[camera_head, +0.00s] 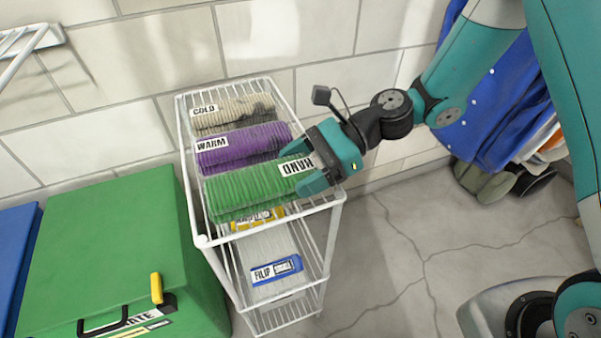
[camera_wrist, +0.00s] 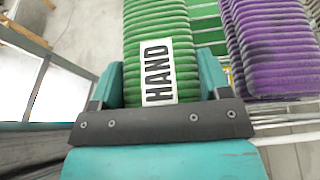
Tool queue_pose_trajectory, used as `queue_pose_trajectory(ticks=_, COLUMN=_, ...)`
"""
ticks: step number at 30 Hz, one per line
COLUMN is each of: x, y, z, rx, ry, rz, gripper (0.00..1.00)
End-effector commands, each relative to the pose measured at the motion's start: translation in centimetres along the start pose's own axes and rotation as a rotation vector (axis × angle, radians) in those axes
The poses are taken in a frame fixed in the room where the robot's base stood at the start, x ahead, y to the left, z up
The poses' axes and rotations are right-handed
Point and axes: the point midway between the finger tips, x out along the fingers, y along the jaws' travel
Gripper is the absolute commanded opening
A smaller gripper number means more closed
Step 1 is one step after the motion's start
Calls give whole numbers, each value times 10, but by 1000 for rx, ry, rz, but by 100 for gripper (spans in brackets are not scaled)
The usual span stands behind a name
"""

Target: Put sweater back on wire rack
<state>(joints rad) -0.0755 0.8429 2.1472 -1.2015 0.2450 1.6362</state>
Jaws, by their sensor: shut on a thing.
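A rolled green ribbed sweater labelled HAND (camera_head: 245,187) is at the front of the top level of the white wire rack (camera_head: 200,240). My gripper (camera_head: 318,168) is shut on its right end. In the wrist view the green sweater (camera_wrist: 165,40) lies between the two teal fingers (camera_wrist: 160,85), with its label facing up. A purple roll labelled WARM (camera_head: 240,146) lies behind it, and a beige roll labelled COLD (camera_head: 235,112) is farther back. Whether the green sweater rests on the rack's wires is hard to tell.
Lower rack levels hold a yellow item (camera_head: 257,219) and a blue-labelled FILIP item (camera_head: 276,271). A green bin (camera_head: 105,250) stands left of the rack. Blue clothing (camera_head: 495,100) hangs at the right. The cracked floor (camera_head: 390,265) right of the rack is clear.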

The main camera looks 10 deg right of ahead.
Motion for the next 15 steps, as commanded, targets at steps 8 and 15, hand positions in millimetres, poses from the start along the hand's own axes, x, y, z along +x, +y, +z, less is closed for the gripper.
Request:
queue_pose_trajectory(ticks=8, x=3, y=0, z=-7, rx=-3, ry=-1, rz=0, gripper=39)
queue_pose_trajectory(ticks=15, x=4, y=0, z=-11, rx=-1, ry=0, rz=0, gripper=88)
